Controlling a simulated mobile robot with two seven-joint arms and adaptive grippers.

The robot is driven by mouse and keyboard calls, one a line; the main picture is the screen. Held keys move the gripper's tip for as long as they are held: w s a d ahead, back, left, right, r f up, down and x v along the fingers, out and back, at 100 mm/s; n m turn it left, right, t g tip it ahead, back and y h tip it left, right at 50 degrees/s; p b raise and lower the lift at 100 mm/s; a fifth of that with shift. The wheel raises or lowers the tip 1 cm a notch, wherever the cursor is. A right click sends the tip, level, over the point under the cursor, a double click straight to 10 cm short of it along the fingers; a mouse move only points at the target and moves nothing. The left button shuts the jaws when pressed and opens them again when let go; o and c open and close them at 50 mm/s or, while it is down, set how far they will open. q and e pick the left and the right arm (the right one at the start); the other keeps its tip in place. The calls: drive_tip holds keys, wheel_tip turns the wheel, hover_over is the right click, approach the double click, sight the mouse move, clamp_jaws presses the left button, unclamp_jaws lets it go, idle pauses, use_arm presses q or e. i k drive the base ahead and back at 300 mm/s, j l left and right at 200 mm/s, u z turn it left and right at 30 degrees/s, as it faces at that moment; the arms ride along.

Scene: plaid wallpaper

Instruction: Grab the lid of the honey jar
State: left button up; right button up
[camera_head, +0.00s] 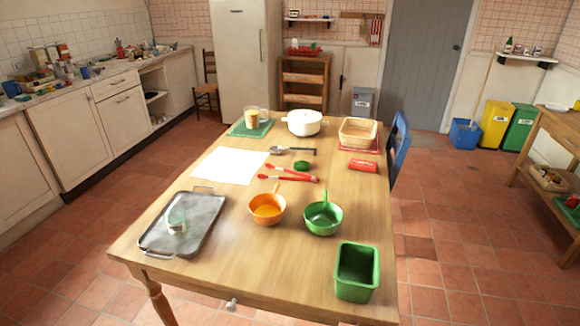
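A small jar (251,119) with tan or amber contents stands on a green mat at the back left of the wooden table. It looks like the honey jar, but it is too small to be sure. A clear container seems to stand close beside it. Whether a lid is on the jar cannot be made out. Another small, clear, greenish jar or glass (177,219) stands on the grey metal tray (207,208) at the front left. Neither of my grippers shows in the head view.
A white pot (305,122) stands right of the jar. The wooden table (222,262) also holds an orange pan (267,208), a green pan (323,217), red tongs (289,173), a green bin (356,271) and a wicker basket (358,131). A blue chair (399,137) stands at the right edge.

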sight(300, 166)
drive_tip(key=z, duration=0.2)
drive_tip(key=u, duration=1)
drive_tip(key=j+u, duration=0.1)
drive_tip(key=u, duration=0.4)
drive_tip(key=i+u, duration=0.15)
drive_tip(key=u, duration=0.3)
drive_tip(key=i+u, duration=0.1)
drive_tip(key=u, duration=0.4)
drive_tip(key=i+u, duration=0.15)
drive_tip(key=i, duration=1.25)
drive_tip(key=i+z, duration=0.2)
drive_tip(key=i, duration=0.5)
drive_tip(key=i+j+z, duration=0.2)
drive_tip(key=i, duration=0.5)
drive_tip(key=i+z, duration=0.25)
drive_tip(key=z, duration=0.2)
drive_tip(key=i+z, duration=0.25)
drive_tip(key=z, duration=0.2)
drive_tip(key=i+z, duration=0.25)
drive_tip(key=z, duration=0.2)
drive_tip(key=i+l+z, duration=0.15)
drive_tip(key=i+z, duration=0.45)
drive_tip(key=z, duration=0.15)
drive_tip(key=i+z, duration=0.4)
drive_tip(key=i, duration=1.4)
